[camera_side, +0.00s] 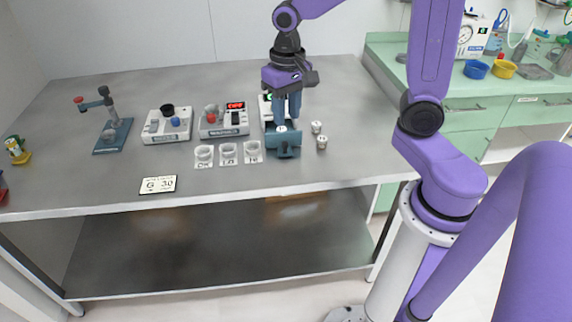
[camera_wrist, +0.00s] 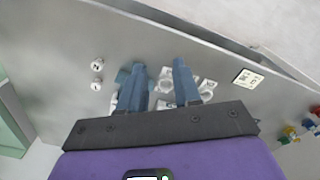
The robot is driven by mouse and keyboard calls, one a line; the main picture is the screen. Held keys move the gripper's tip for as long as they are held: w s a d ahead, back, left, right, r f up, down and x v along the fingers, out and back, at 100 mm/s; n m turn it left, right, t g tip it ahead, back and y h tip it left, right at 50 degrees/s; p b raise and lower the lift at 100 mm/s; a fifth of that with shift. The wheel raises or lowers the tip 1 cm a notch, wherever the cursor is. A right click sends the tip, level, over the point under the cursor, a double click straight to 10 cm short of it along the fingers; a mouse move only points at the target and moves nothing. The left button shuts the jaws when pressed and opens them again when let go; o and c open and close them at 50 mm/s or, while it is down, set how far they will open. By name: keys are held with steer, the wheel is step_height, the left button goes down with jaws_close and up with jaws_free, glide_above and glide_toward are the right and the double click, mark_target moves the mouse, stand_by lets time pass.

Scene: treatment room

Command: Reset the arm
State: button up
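My purple arm reaches in over the steel table. My gripper (camera_side: 288,112) points down above a teal device (camera_side: 284,148) near the right part of the table. In the wrist view the two blue fingers of my gripper (camera_wrist: 158,68) stand apart, with nothing held between them. Part of the teal device (camera_wrist: 125,76) shows beside and behind the left finger. The side view does not show clearly how far the fingertips are above the device.
Two small white weights or caps (camera_side: 321,142) stand right of the device. White cups (camera_side: 228,153) stand left of it. Farther left are two instruments (camera_side: 223,121) (camera_side: 167,125), a teal stand (camera_side: 112,134) and a card (camera_side: 158,185). The table's front is mostly clear.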

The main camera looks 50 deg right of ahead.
steer(key=s+a+n, duration=0.3)
steer(key=s+n, duration=1.2)
steer(key=s, duration=0.5)
steer(key=shift+n, duration=0.3)
steer(key=shift+w, duration=0.1)
